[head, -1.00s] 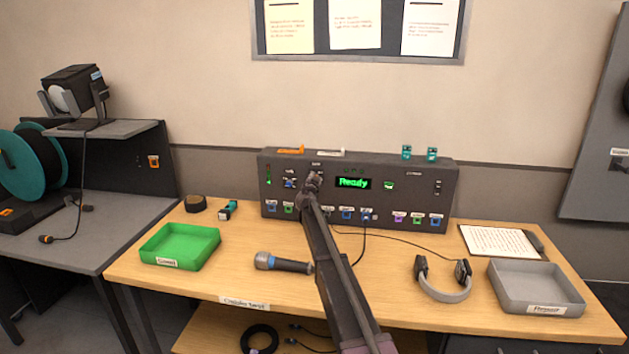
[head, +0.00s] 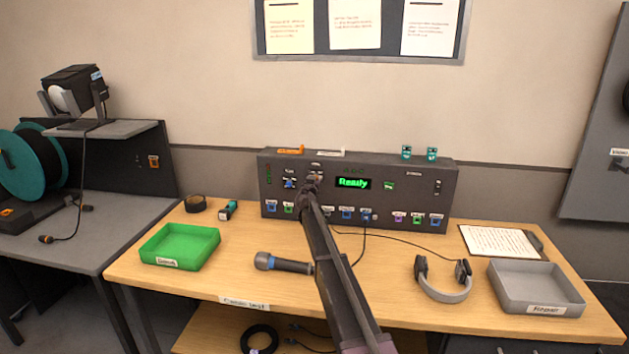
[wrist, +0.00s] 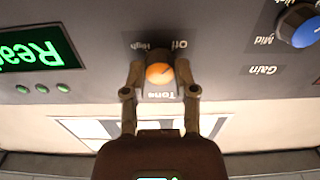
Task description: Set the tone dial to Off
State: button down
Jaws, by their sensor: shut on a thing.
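The tone dial (wrist: 159,73) is a small orange knob in the wrist view, where the panel's lettering appears upside down. The label "Tone" is below it in that picture, and "High" and "Off" are above it. My gripper (wrist: 160,76) has one finger on each side of the dial and is shut on it. I cannot clearly read which setting the dial points to. In the head view my gripper (head: 312,184) is at the dark console (head: 410,172), left of the green "Ready" display (head: 352,183), and largely hides the dial.
A blue gain dial (wrist: 300,25) is at the wrist view's upper right. Coloured switches line the console's lower edge. On the table are a green tray (head: 180,246), a microphone (head: 283,264), headphones (head: 443,282) and a grey tray (head: 536,288). The table's front middle is partly clear.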

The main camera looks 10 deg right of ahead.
jog(key=shift+w, duration=0.1)
jog(key=shift+c, duration=2)
grip_release()
jog(key=v, duration=1.2)
